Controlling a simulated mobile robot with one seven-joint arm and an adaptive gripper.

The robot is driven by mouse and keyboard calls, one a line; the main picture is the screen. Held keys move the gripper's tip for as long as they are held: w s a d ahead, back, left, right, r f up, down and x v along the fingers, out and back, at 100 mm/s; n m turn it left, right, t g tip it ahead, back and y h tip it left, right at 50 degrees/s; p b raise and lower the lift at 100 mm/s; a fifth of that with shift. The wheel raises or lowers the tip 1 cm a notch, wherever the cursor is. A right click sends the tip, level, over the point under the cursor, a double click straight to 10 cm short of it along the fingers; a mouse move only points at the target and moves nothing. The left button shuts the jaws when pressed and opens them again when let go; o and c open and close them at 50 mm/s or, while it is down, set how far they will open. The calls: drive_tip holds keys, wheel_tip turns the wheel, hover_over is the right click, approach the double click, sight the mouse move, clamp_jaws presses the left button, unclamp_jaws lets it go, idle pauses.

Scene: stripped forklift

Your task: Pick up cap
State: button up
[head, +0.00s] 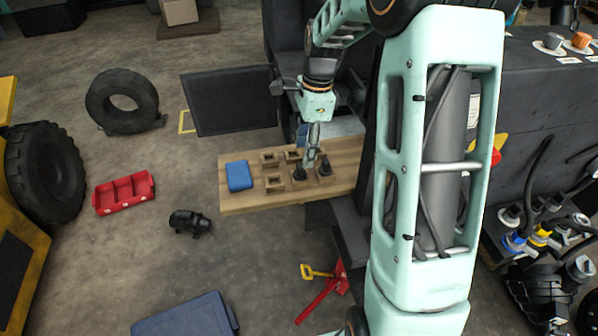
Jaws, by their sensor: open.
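My arm reaches down over a wooden board (240,205), and my gripper (311,162) is at its right part, low over the board. It is open, but its fingers are small and partly merge with what lies below. Two small dark pieces, one on the left (299,174) and one on the right (325,168), sit at the gripper's tips. Either may be the cap; I cannot tell which, or whether the gripper touches them. Several square wooden holders (274,183) stand on the board beside them.
A blue box (239,176) lies on the board's left end. A red tray (124,193), a tyre (122,101) and a small black part (189,222) lie on the floor. Dark machinery (545,110) stands to the right.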

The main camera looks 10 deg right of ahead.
sight(300, 165)
drive_tip(key=shift+s+a+f+p, duration=0.15)
drive_tip(key=shift+a+f, duration=0.1)
drive_tip(key=shift+f, duration=0.7)
drive_tip(key=shift+w+a+f+p, duration=0.1)
drive_tip(key=shift+a+f+p, duration=0.15)
drive_tip(key=shift+f, duration=0.75)
drive_tip(key=shift+s+a+f+p, duration=0.1)
drive_tip(key=shift+a+f, duration=0.15)
drive_tip(key=shift+f, duration=0.7)
drive_tip(key=c, duration=1)
